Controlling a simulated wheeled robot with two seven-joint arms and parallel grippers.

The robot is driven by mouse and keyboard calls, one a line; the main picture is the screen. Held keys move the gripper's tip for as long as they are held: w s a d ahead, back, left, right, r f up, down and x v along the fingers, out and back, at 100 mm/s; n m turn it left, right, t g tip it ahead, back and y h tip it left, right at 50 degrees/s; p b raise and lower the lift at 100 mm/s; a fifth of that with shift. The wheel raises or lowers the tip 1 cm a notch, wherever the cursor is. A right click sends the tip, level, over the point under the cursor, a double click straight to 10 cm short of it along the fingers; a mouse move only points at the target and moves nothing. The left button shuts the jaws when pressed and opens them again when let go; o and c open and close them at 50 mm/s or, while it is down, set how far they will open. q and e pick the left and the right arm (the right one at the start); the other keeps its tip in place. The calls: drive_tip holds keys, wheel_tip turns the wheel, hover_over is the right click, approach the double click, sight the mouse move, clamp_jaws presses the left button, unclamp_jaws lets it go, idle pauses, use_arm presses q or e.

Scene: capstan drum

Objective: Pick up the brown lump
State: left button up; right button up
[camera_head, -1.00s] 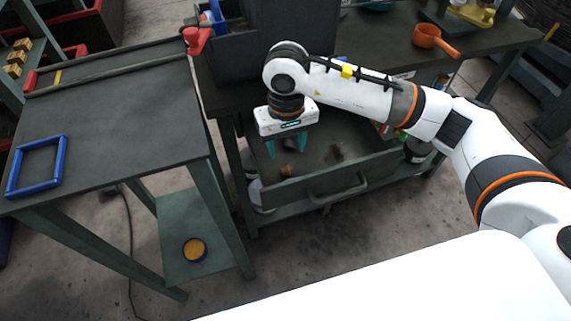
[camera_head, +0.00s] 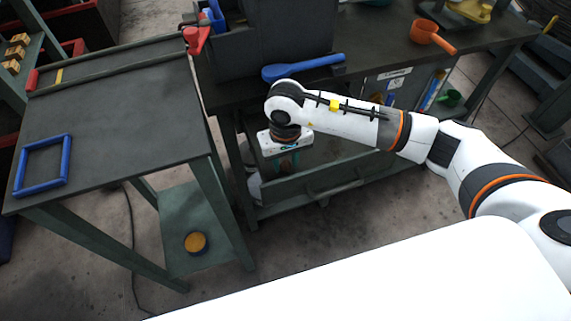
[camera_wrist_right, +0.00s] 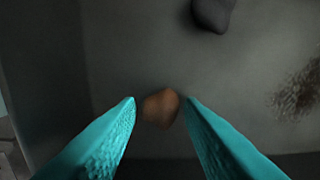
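The brown lump (camera_wrist_right: 160,107) lies on the floor of the open drawer (camera_head: 335,183). In the right wrist view it shows between the fingertips of my right gripper (camera_wrist_right: 160,102), with gaps at both sides. The teal fingers are open and hold nothing. In the head view my right gripper (camera_head: 286,164) points down inside the drawer, near its left end. I cannot make out the lump clearly there, and its exact height relative to the fingertips is hard to tell. My left gripper is not in view.
A dark grey lump (camera_wrist_right: 212,12) and a dark speckled patch (camera_wrist_right: 300,93) are also on the drawer floor. The drawer walls stand close around my gripper. The workbench above holds a blue spoon-like tool (camera_head: 302,67) and an orange ladle (camera_head: 426,32). A side table (camera_head: 120,110) stands at the left.

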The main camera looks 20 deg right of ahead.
drive_tip(key=c, duration=0.5)
drive_tip(key=shift+c, duration=0.2)
drive_tip(key=shift+r, duration=0.15)
